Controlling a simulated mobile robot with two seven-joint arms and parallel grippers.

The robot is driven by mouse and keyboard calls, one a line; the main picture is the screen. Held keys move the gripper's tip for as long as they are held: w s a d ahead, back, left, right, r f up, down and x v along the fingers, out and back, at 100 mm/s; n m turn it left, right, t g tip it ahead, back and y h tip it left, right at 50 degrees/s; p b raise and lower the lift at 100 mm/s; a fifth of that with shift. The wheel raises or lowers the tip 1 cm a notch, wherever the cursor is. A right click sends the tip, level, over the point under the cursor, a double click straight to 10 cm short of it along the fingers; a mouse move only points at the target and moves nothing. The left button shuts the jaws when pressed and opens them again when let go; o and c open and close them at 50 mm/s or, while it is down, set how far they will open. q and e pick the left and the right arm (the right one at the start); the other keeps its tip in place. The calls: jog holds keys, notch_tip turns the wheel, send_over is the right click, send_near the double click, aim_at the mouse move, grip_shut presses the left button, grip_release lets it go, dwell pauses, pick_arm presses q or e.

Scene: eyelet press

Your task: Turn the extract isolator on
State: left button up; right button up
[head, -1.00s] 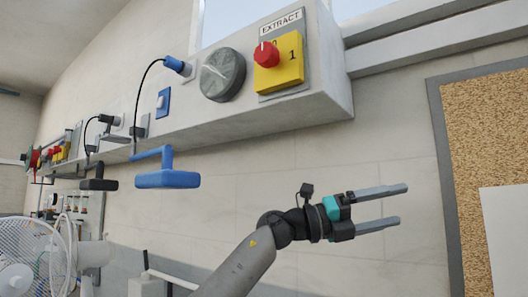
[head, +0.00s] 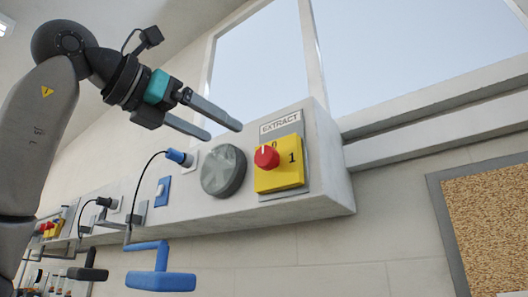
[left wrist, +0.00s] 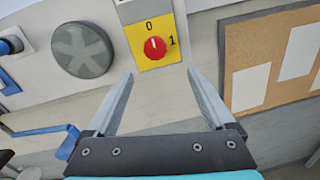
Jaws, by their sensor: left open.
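The extract isolator is a yellow plate (head: 281,178) with a red knob (head: 266,157) on a grey panel, under a label reading EXTRACT (head: 280,126). The plate is marked 0 at the top and 1 at the right. In the left wrist view the red knob (left wrist: 155,47) has its white mark pointing up at 0. My left gripper (head: 225,130) is open and empty, up and left of the knob in the head view. In the left wrist view its fingers (left wrist: 160,82) point toward the plate, with the knob ahead between them and apart from both. My right gripper is not in view.
A round grey dial (head: 223,171) sits left of the isolator on the same white trunking. A blue plug (head: 178,157) with a black cable and a blue handle-like bar (head: 160,281) are further left. A cork board (head: 490,225) hangs at the right.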

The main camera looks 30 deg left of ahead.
aim_at(263, 155)
pick_arm(q)
jog(key=w, duration=0.4)
jog(key=w+d+p, duration=0.1)
jog(key=w, duration=0.4)
jog(key=w+p, duration=0.1)
jog(key=w, duration=0.4)
jog(key=shift+w+d+r, duration=0.15)
jog(key=shift+d+r, duration=0.05)
jog(key=c, duration=1.4)
